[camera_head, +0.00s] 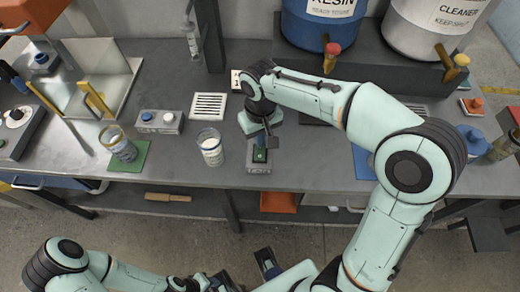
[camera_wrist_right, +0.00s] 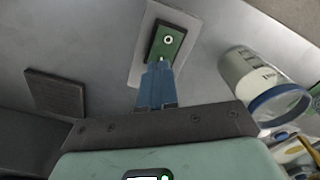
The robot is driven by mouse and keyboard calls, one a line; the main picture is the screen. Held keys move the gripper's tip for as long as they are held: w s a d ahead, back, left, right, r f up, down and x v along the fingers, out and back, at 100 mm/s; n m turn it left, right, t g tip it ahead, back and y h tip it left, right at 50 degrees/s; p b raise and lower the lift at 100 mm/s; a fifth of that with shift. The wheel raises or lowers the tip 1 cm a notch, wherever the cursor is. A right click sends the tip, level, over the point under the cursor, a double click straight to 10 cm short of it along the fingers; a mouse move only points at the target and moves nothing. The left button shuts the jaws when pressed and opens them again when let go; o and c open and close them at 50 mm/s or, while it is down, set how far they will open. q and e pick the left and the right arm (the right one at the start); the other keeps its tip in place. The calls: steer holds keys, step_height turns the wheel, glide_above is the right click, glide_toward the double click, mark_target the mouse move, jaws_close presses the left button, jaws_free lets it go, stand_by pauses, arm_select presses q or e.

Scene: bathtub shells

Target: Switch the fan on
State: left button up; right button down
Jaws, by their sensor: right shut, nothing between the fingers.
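A small grey switch box (camera_head: 259,169) with a green-plated switch sits at the front edge of the grey bench, in the middle of the head view. In the right wrist view the green switch plate (camera_wrist_right: 160,45) with a pale round mark lies just beyond the fingertips. My right gripper (camera_head: 260,153) is shut and empty, its blue fingers pointing down at the switch. In the wrist view the fingertips (camera_wrist_right: 158,66) overlap the plate's near end; I cannot tell if they touch it. No fan is clearly recognisable.
A glass jar (camera_head: 210,148) stands just left of the switch box, close to my right gripper. A grey box with blue and white knobs (camera_head: 158,122) and a white vent grille (camera_head: 208,106) lie further left. Blue (camera_head: 308,32) and white (camera_head: 425,28) drums stand behind.

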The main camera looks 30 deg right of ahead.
arm_select(q)
steer(key=shift+s+f+b, duration=0.15)
steer(key=shift+f+b, duration=0.35)
arm_select(e)
steer(key=shift+f, duration=0.8)
step_height(320, 180, up, 3)
steer(key=p, duration=0.2)
steer(key=shift+r+p, duration=0.15)
steer(key=shift+p, duration=0.2)
steer(key=shift+r+p, duration=1.45)
steer(key=shift+r, duration=0.5)
arm_select(q)
step_height(320, 180, up, 6)
steer(key=w, duration=0.2)
steer(key=shift+w, duration=0.25)
arm_select(e)
steer(key=shift+f, duration=0.1)
arm_select(q)
steer(key=shift+s, duration=0.1)
